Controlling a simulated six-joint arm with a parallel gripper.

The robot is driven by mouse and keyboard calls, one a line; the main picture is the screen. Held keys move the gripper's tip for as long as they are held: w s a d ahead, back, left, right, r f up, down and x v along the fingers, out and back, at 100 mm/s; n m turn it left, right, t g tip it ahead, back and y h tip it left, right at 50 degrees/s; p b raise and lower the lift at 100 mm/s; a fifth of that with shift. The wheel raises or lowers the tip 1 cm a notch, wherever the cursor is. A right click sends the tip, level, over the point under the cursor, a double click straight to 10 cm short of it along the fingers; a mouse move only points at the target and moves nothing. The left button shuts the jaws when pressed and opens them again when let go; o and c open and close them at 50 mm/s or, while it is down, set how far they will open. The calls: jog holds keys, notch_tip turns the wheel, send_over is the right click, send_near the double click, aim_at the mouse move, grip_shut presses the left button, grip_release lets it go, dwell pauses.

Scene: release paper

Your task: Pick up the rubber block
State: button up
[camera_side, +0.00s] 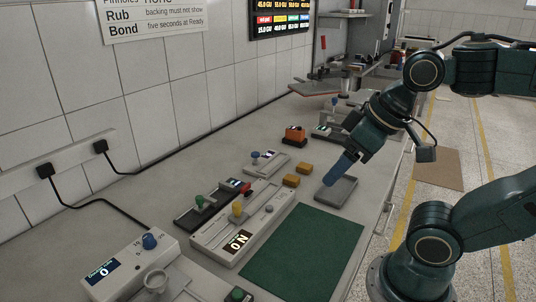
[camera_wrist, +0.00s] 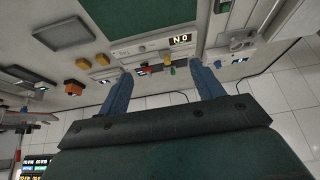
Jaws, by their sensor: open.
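My gripper (camera_side: 329,181) is open and empty, its blue fingers pointing down above the grey tray in the side view. In the wrist view, the two fingers of my gripper (camera_wrist: 160,70) stand wide apart with nothing between them. Two small yellow-tan blocks, a near one (camera_side: 291,180) and a far one (camera_side: 305,168), lie on the bench left of the tray. An orange block (camera_side: 294,133) sits farther back, and it also shows in the wrist view (camera_wrist: 74,87). I cannot tell which of these is the rubber block.
The grey tray (camera_side: 346,195) looks empty. A green mat (camera_side: 304,252) lies in front of it. Fixtures with green, yellow and blue knobs stand to the left, one with a display (camera_side: 238,241) reading "NO". A control box (camera_side: 128,268) stands at the near left.

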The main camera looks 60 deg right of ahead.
jog(key=shift+o, duration=0.5)
jog(key=w+d+m+g+y, duration=0.1)
jog(key=w+d+m, duration=0.2)
jog(key=w, duration=0.3)
jog(key=w+d+f+m+g, duration=0.1)
jog(key=w+d+m+g, duration=0.2)
jog(key=w, duration=0.4)
jog(key=w+d+m+y, duration=0.1)
jog(key=w+d+m, duration=0.25)
jog(key=w, duration=0.25)
jog(key=shift+w+d+f+m+g+y, duration=0.25)
jog(key=shift+w+d+f+m+y, duration=0.75)
jog(key=shift+d+f, duration=2.3)
jog(key=shift+w+d+f+m+g+h, duration=0.15)
jog(key=shift+w+d+f+m+g, duration=0.3)
jog(key=shift+d+f+m, duration=2.05)
jog(key=shift+w+d+f+m+g+y, duration=0.1)
jog(key=shift+w+d+f+m+y, duration=0.5)
jog(key=shift+d+f, duration=3.4)
jog(key=shift+w+d+r, duration=0.15)
jog(key=shift+w+r, duration=0.05)
jog(key=shift+w, duration=0.05)
